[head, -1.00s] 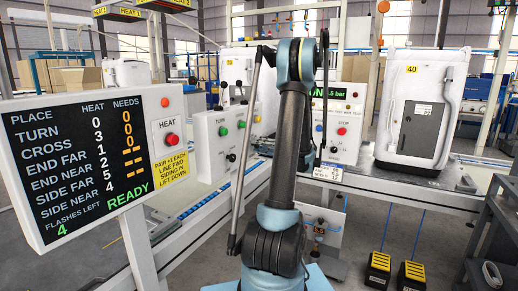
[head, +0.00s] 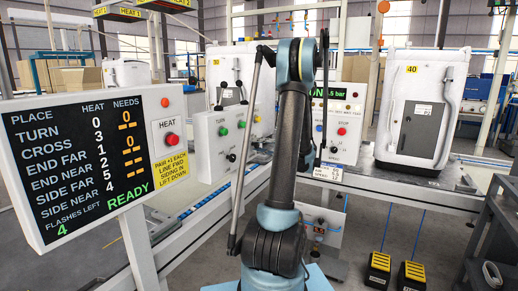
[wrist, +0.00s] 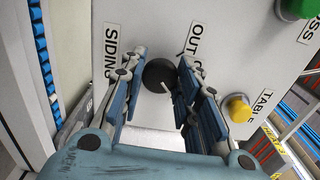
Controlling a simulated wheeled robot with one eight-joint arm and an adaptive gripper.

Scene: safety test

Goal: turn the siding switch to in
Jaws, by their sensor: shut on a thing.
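The siding switch (wrist: 158,76) is a round black knob with a small white mark, on a pale panel (wrist: 150,22) in the wrist view. The label SIDING (wrist: 110,48) is to its left, and a label beginning with OUT (wrist: 193,38) is to its upper right. My gripper (wrist: 162,58) has its blue and grey fingers on both sides of the knob and is shut on it. The fingers partly cover the label beginning with OUT. In the head view my arm hides the gripper, and I cannot make out the siding switch there.
A green button (wrist: 296,8) and a yellow button (wrist: 238,108) share the panel. In the head view, a display board (head: 85,165) stands at left, a control box (head: 212,150) beside my arm and a white unit (head: 425,75) at right. A conveyor frame (head: 205,215) runs below.

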